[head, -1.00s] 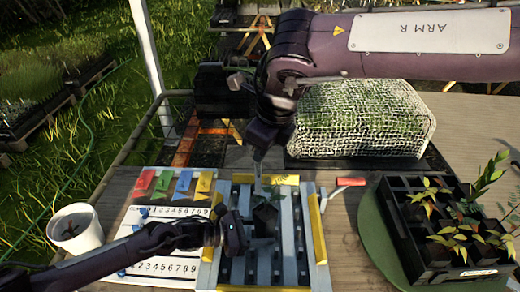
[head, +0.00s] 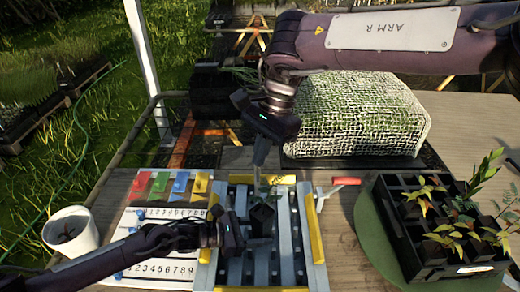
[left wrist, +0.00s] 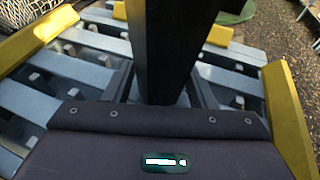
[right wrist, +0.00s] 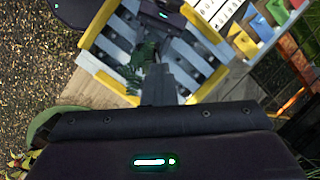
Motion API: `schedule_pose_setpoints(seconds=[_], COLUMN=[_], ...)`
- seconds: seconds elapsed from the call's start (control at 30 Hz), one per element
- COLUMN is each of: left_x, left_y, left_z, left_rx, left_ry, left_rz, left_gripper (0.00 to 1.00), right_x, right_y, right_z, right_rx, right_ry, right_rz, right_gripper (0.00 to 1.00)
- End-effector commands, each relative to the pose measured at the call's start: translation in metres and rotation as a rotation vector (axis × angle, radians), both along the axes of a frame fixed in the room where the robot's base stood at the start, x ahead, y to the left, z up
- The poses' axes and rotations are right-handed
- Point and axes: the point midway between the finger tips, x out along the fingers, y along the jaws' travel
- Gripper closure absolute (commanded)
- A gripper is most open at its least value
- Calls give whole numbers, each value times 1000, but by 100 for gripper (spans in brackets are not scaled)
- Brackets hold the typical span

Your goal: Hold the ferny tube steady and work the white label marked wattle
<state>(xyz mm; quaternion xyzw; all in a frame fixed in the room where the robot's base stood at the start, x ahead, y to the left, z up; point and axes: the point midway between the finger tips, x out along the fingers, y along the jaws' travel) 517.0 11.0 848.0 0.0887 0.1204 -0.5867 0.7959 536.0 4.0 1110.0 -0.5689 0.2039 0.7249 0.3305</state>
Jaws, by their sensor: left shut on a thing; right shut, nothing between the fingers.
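The ferny tube is a black square tube (head: 262,220) over the slatted grey bench frame. My left gripper (head: 246,228) is shut on it from the left. In the left wrist view the tube's dark wall (left wrist: 158,50) stands tall in front of the gripper. Green fern fronds (right wrist: 140,62) show in the right wrist view, close to my right gripper's fingers (right wrist: 157,82). In the head view my right gripper (head: 257,192) points down just above the tube, shut and empty. I cannot make out a white label marked wattle in any view.
The frame has yellow rails (head: 315,235) and a red-handled lever (head: 346,181). Left are a numbered white board (head: 150,225) with coloured tags and a white pot (head: 72,232). Right is a black crate (head: 400,225) of seedlings. A netted green block (head: 358,118) stands behind.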

Motion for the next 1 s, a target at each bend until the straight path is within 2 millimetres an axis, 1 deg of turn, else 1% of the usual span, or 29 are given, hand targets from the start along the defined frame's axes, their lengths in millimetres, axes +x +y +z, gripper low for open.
schedule_pose_setpoints(seconds=[0.23, 0.63, 1.0], left_x=[0, 0, 0], left_y=[0, 0, 0], left_z=[0, 0, 0], left_rx=[0, 0, 0], left_ry=[0, 0, 0], left_rz=[0, 0, -1], left_gripper=[62, 62, 62], right_x=[0, 0, 0], right_y=[0, 1, -1], right_z=[-15, -21, -20], right_rx=[0, 0, 0], right_ry=[1, 1, 0], right_rz=[-2, -2, -2], right_gripper=[100, 100, 100])
